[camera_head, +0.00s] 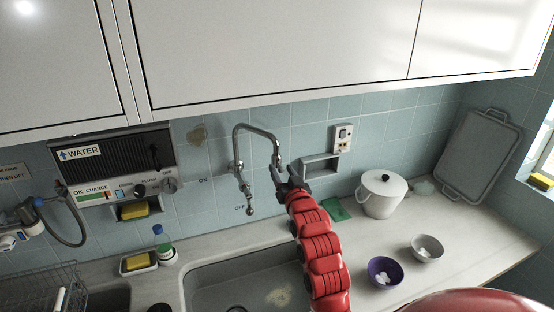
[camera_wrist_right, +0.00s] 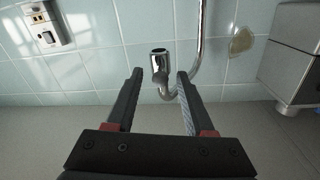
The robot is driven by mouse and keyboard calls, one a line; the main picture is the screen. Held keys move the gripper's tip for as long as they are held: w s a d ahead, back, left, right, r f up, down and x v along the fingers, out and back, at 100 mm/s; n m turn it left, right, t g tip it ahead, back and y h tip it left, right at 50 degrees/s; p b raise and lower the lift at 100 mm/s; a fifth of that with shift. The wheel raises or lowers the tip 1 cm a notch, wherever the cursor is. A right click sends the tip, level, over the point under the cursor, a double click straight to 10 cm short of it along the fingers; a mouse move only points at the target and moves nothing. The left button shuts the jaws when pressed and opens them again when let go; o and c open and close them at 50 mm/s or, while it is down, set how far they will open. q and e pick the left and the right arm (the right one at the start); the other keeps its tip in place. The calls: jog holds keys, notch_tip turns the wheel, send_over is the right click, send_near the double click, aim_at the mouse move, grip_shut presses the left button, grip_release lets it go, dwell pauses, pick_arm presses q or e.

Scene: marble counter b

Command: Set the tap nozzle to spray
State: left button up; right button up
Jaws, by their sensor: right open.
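The chrome tap (camera_head: 237,152) is on the tiled back wall. Its curved spout ends in a short cylindrical nozzle (camera_head: 277,158). My right gripper (camera_head: 283,174) is at the spout's end, just below and beside the nozzle. In the right wrist view the nozzle (camera_wrist_right: 160,66) appears between and slightly beyond the fingertips of my right gripper (camera_wrist_right: 159,76), with gaps on both sides. The jaws are open and empty. The spray setting cannot be read from these views. My left gripper is not in view.
A sink (camera_head: 225,292) lies below the tap. A wall socket (camera_head: 341,138) and small ledge (camera_head: 321,167) are to the right. A white lidded pot (camera_head: 381,195), purple bowl (camera_head: 384,272) and grey bowl (camera_head: 427,249) stand on the counter. Cabinets (camera_head: 290,45) overhang above.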

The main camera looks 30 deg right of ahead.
aim_at(278, 163)
jog(key=p+x, duration=0.1)
jog(key=x, duration=0.3)
jog(key=shift+a+r, duration=0.1)
jog(key=shift+r, duration=0.05)
jog(key=shift+p+x, duration=0.45)
jog(key=shift+x, duration=0.5)
jog(key=shift+c, duration=0.2)
grip_shut()
